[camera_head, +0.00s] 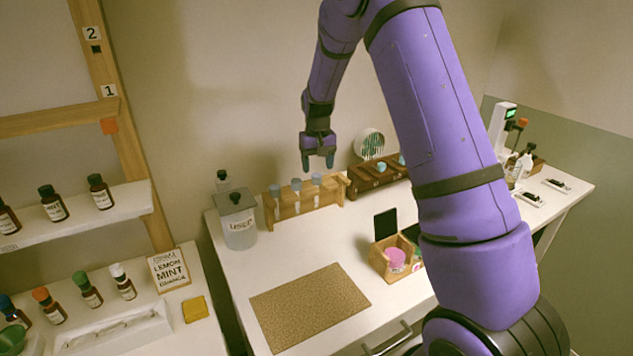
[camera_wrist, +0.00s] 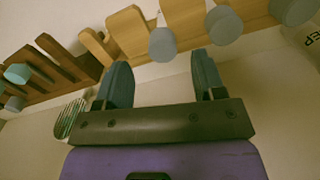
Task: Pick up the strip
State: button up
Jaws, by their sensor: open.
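My gripper (camera_head: 319,164) is open and empty, hanging above the back of the white desk, with its fingers pointing down. It also shows in the wrist view (camera_wrist: 161,64), with its two dark fingers apart. A light wooden rack (camera_head: 290,212) stands just below it, holding several pieces with grey-blue round tops (camera_head: 296,185). In the wrist view one grey top (camera_wrist: 162,44) appears between and beyond the fingertips, apart from them. I cannot make out a separate strip in either view.
A lidded jar labelled USED (camera_head: 240,232) stands left of the rack. A dark wooden rack (camera_head: 378,177) with teal tops is to the right. A wooden box (camera_head: 380,262) with a pink item and a brown mat (camera_head: 308,306) lie in front. Desk between rack and mat is clear.

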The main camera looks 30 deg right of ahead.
aim_at(316, 175)
notch_tip(316, 175, down, 4)
jog(key=shift+w+a+f, duration=0.1)
jog(key=shift+f, duration=0.1)
jog(key=c, duration=0.8)
jog(key=shift+c, duration=0.2)
jog(key=shift+r, duration=0.1)
notch_tip(316, 175, up, 18)
dwell(0.3)
